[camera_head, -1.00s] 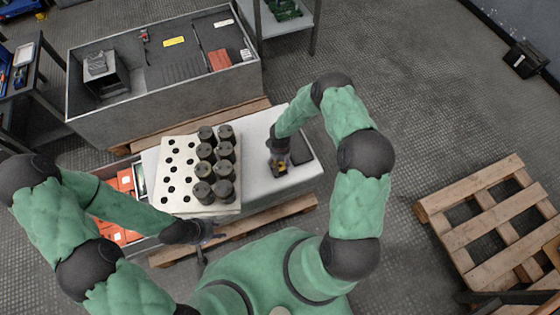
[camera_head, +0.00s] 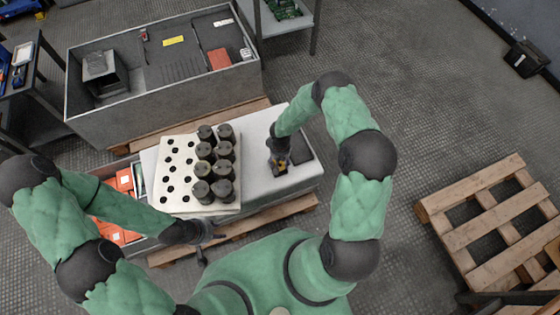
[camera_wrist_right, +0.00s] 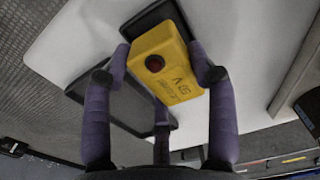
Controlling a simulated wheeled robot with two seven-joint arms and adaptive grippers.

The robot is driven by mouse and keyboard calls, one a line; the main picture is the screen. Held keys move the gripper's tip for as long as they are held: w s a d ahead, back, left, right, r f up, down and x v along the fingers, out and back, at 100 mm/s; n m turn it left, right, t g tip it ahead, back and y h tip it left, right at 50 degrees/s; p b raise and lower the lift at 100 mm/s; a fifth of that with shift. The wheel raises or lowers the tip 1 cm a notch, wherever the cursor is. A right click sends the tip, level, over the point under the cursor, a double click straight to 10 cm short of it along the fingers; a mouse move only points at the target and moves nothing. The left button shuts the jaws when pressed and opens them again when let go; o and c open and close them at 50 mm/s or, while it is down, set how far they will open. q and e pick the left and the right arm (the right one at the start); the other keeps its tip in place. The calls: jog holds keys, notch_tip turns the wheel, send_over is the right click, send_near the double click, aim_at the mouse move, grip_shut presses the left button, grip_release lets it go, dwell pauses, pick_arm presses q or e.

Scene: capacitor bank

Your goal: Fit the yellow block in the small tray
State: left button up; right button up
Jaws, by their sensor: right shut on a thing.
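The yellow block (camera_wrist_right: 176,72) with a dark red round button and black markings is between the fingers of my right gripper (camera_wrist_right: 160,75) in the right wrist view. In the head view my right gripper (camera_head: 279,160) is shut on it, over the white tabletop, and mostly hides it. A dark, rimmed, shallow tray shape (camera_wrist_right: 150,16) lies behind the block in the wrist view, and another dark flat piece (camera_wrist_right: 128,106) lies below left. I cannot tell whether the block touches either. My left gripper (camera_head: 205,240) is low at the table's near edge, its jaws unclear.
A cream board (camera_head: 176,178) with holes and several black cylinders (camera_head: 205,170) stands left of my right gripper. A grey open bin (camera_head: 165,110) is behind the table. Orange items (camera_head: 124,180) lie at the left. A wooden pallet (camera_head: 490,225) is on the floor at right.

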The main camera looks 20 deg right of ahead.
jog(key=shift+f+b, duration=0.7)
jog(key=shift+b, duration=0.2)
dwell(1.3)
jog(key=o, duration=1.5)
jog(key=shift+c, duration=0.2)
jog(key=shift+r, duration=0.1)
notch_tip(320, 180, up, 12)
